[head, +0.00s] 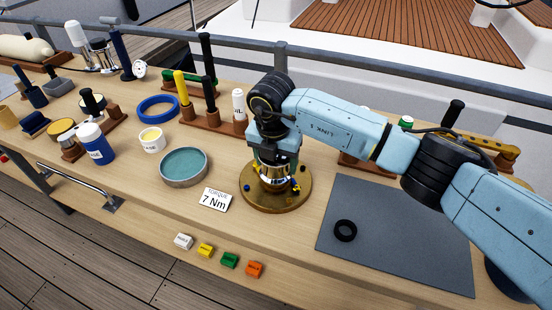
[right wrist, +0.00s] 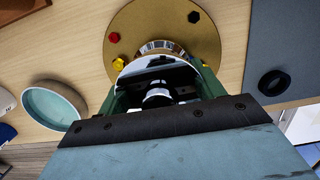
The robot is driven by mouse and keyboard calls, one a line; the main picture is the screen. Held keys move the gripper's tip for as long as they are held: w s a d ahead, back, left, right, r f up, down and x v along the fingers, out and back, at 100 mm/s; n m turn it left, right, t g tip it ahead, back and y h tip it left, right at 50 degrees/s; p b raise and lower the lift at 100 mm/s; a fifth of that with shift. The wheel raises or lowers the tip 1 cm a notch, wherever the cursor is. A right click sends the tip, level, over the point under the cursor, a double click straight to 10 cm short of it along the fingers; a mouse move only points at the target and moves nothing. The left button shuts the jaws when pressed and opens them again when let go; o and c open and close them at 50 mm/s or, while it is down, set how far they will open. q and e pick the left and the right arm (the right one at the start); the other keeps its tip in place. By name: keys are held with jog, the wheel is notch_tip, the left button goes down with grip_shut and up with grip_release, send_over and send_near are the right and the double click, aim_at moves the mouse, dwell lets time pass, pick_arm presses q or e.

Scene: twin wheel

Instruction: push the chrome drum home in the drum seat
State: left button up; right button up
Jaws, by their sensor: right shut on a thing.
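The chrome drum (head: 273,177) stands upright over the round brass drum seat (head: 251,199), its lower part showing below my right gripper (head: 274,164). The gripper comes down from above and is shut on the drum, hiding its upper part. In the right wrist view the drum (right wrist: 160,46) shows as a shiny band beyond the gripper (right wrist: 160,85), over the brass disc of the seat (right wrist: 135,25). Whether the drum is fully down cannot be told. Small blue, yellow and red knobs sit around the seat's rim. My left gripper is not in view.
A grey mat (head: 400,225) with a black ring (head: 345,230) lies to the right. A teal dish (head: 184,166) and a "7 Nm" card (head: 215,199) are to the left. Several coloured blocks line the front edge; wooden tool racks stand behind.

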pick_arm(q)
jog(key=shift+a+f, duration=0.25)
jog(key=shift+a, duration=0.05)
pick_arm(e)
jog(key=shift+f, duration=0.25)
jog(key=o, duration=1.7)
jog(key=shift+f, duration=0.15)
jog(key=r, duration=0.4)
jog(key=s+r, duration=0.1)
jog(key=r, duration=0.7)
jog(key=shift+s+a+r, duration=0.15)
jog(key=shift+a+r, duration=0.1)
jog(key=shift+a, duration=0.1)
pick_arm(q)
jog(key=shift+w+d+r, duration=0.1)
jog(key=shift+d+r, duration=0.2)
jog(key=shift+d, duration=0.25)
pick_arm(e)
jog(key=shift+s+r, duration=0.1)
jog(key=shift+r, duration=0.4)
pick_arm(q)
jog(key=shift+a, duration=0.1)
